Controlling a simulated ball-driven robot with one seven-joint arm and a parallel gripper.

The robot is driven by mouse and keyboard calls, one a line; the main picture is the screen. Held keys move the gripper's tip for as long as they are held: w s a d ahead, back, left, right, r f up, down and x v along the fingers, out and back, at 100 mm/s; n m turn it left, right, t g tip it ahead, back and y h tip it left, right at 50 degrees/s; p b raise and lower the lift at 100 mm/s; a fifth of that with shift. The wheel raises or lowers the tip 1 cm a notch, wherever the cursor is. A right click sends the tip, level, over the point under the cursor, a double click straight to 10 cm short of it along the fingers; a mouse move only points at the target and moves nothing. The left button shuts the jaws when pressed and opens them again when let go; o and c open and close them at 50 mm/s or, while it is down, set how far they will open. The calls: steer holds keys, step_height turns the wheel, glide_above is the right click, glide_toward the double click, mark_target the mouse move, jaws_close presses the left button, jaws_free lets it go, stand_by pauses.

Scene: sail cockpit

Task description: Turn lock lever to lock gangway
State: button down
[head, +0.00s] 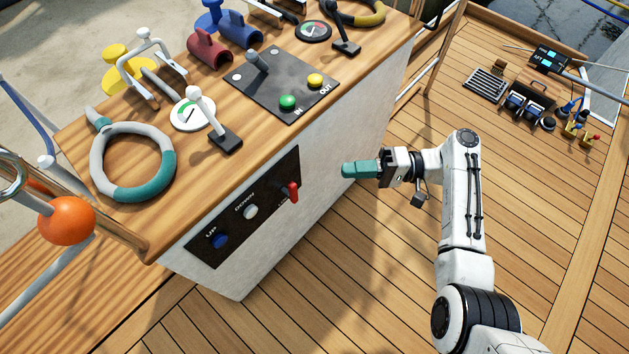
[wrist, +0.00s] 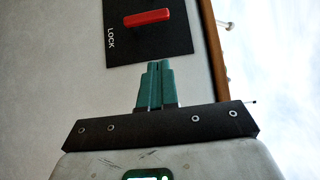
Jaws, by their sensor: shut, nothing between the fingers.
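The red lock lever (head: 293,191) sits at the right end of the black gangway panel (head: 208,258) on the white side of the console. In the wrist view the red lever (wrist: 148,17) lies across the panel, above the word LOCK turned sideways. My gripper (head: 346,170) has teal fingers, shut together and empty. In the head view it is to the right of the lever, apart from it. In the wrist view my fingertips (wrist: 158,64) are just below the panel's lower edge and do not touch the lever.
The blue UP button (head: 220,241) and white DOWN button (head: 250,212) share the panel. An orange ball (head: 67,221) is at far left. The deck (head: 345,270) beside the console is clear.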

steer(key=s+a, duration=0.4)
steer(key=a, duration=0.4)
steer(key=shift+a+b, duration=0.2)
steer(key=shift+b, duration=0.2)
